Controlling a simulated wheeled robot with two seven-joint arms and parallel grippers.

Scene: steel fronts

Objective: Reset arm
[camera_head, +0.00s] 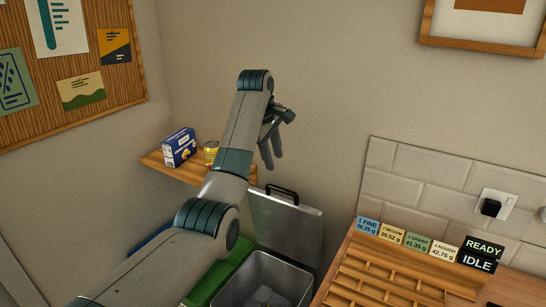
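My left arm comes in from the lower left and rises to a bent wrist in the middle of the picture. My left gripper (272,157) hangs from this wrist with its fingers pointing down, in front of the bare wall. The two fingers overlap closely from this angle, so their gap cannot be judged. I see nothing held in them. My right arm and gripper are outside the picture.
Behind my arm, a wooden shelf (158,163) bears a blue box (180,147) and a yellow can (211,152). Below are a grey bin (262,274) with its lid (287,226) raised and a green bin (212,284). A slotted wooden rack (385,272) stands at right.

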